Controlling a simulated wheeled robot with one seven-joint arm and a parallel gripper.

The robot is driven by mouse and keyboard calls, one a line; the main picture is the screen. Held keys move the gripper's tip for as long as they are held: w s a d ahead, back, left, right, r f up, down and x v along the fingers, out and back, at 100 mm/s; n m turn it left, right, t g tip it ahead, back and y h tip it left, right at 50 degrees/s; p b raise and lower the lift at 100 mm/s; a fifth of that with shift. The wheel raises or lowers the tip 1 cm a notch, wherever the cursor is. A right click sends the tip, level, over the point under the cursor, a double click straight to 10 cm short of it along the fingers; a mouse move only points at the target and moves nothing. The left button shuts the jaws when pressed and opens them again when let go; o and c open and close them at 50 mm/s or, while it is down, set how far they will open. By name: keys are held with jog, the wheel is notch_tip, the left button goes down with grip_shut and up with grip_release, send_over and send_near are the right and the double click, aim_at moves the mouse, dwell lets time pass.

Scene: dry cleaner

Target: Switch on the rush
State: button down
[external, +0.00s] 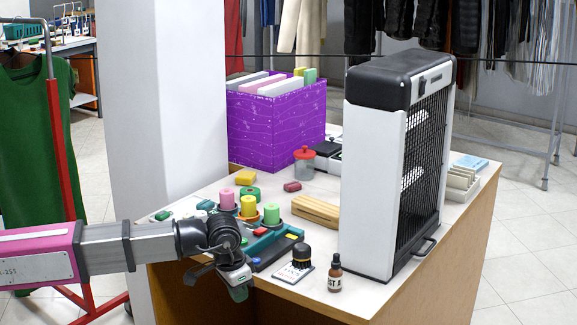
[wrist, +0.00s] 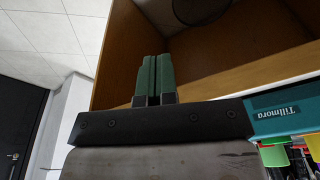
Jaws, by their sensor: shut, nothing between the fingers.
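No switch with a readable "rush" label shows. A dark teal device (external: 275,248) with a red and a yellow part lies at the counter's front edge in the external view; its markings are too small to read. My gripper (external: 240,292) hangs just in front of that edge, left of the device and lower than the counter top. In the wrist view my gripper (wrist: 153,78) has its green fingers pressed together, empty, in front of a wooden panel edge. A teal surface with a "Tillmora" label (wrist: 285,113) shows at the right there.
The counter (external: 325,220) holds a tall heater (external: 366,180), a purple box (external: 270,125), several thread spools (external: 249,206), a wooden block (external: 315,210), a stamp (external: 301,255) and a small brown bottle (external: 335,275). A white pillar (external: 160,100) stands behind my arm.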

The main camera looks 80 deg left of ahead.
jog(key=w+a+r+n, duration=0.1)
jog(key=w+a+r, duration=0.2)
jog(key=r, duration=0.4)
jog(key=w+a+r+n, duration=0.1)
jog(key=w+a+r, duration=0.1)
jog(key=a+r, duration=0.3)
notch_tip(320, 180, up, 11)
jog(key=n+y, duration=0.1)
jog(key=n, duration=0.2)
send_over(257, 231)
jog(key=s+d, duration=0.1)
jog(key=s, duration=0.1)
jog(key=shift+w+d+f, duration=0.1)
jog(key=shift+w+d, duration=0.05)
jog(key=shift+f, duration=0.1)
jog(key=x, duration=0.8)
jog(key=d+x, duration=0.1)
jog(key=x, duration=0.3)
jog(key=shift+s+a+f, duration=0.1)
jog(key=shift+s+f, duration=0.15)
jog(key=shift+f, duration=0.7)
